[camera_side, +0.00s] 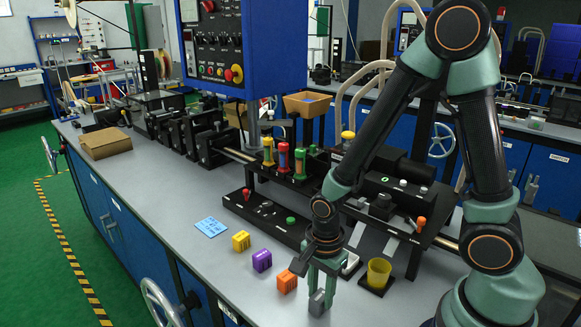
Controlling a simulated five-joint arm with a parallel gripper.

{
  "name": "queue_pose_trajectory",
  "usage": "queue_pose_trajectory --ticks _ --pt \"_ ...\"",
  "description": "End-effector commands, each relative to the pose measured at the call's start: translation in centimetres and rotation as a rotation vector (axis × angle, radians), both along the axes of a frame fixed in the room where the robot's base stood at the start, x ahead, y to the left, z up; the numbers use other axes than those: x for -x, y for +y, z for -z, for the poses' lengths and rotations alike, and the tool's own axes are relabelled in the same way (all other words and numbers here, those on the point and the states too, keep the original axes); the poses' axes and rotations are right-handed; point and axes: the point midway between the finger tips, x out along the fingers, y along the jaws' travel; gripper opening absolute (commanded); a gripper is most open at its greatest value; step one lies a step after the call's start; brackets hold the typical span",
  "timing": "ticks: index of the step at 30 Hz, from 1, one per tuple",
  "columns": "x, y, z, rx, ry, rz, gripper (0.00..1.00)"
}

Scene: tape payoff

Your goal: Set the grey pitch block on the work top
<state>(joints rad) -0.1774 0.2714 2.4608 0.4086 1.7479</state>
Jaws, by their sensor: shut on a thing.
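The grey pitch block (317,303) is between the fingers of my gripper (319,293), low over the front of the grey work top (165,195). My gripper points down and is shut on the block. The fingers hide part of the block. I cannot tell whether its underside touches the work top or is slightly above it.
Orange (286,281), purple (262,261) and yellow (241,241) blocks stand in a row to the left. A blue card (211,227) lies beyond them. A yellow cup (379,272) on a black base stands right of my gripper. Black machinery (265,213) lies behind.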

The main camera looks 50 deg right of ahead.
Motion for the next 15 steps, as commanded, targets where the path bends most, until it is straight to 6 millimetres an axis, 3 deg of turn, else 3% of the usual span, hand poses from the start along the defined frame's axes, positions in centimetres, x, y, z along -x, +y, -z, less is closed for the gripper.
queue_pose_trajectory --ticks 5,6,8,15 --pt "0.0 0.0 0.32 0.0 0.001 0.0 0.0" --pt "0.01 0.0 0.31 0.0 0.001 0.0 0.46" --pt "0.01 0.0 0.3 0.0 0.001 0.0 0.64" --pt "0.01 0.0 0.28 0.0 0.001 0.0 0.64"
